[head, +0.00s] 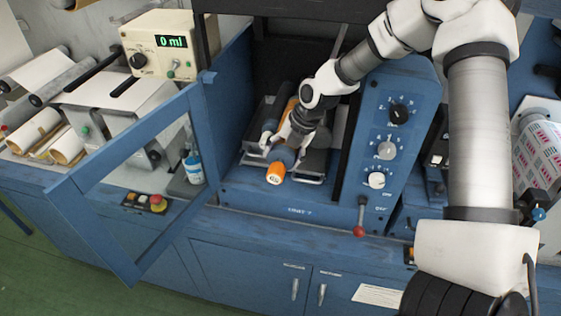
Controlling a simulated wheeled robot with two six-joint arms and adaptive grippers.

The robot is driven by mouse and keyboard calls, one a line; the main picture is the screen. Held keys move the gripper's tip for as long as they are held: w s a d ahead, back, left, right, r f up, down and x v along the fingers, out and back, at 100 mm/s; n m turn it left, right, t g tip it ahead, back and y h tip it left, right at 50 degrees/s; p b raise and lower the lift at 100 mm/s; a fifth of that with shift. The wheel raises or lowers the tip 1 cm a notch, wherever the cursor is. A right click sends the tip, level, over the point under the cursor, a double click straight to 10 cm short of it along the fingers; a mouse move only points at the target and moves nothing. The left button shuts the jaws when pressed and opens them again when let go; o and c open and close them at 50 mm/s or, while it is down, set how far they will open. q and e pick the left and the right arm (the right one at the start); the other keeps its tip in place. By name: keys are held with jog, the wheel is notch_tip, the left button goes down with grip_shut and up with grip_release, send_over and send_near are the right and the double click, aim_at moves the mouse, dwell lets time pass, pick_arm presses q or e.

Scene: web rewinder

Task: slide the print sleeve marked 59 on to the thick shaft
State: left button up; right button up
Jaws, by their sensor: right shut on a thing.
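An orange and blue print sleeve (276,173) is in the open bay of the blue machine, its near orange end facing me. A small number is on that end, too small to read surely as 59. More orange shows behind my gripper. My right gripper (289,143) reaches in from the upper right and is shut on the sleeve, hiding its middle. I cannot pick out the thick shaft for certain or tell whether the sleeve is around it. My left gripper is not in view.
A blue framed door (86,231) stands open left of the bay. A knob panel (388,149) flanks the bay's right, with a red-knobbed lever (359,231) below. A bottle (193,167) and a red button box (157,203) show behind the door. A dial box (165,45) reads 0 ml.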

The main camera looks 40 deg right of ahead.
jog(key=shift+w+d+b, duration=0.8)
jog(key=shift+w+d, duration=0.55)
jog(key=shift+d, duration=0.25)
jog(key=o, duration=1.4)
jog(key=shift+c, duration=0.2)
jog(key=shift+r, duration=0.1)
jog(key=v, duration=0.7)
jog(key=shift+s+d+r, duration=0.1)
jog(key=shift+s+r, duration=0.1)
jog(key=shift+w, duration=0.1)
jog(key=shift+f, duration=0.1)
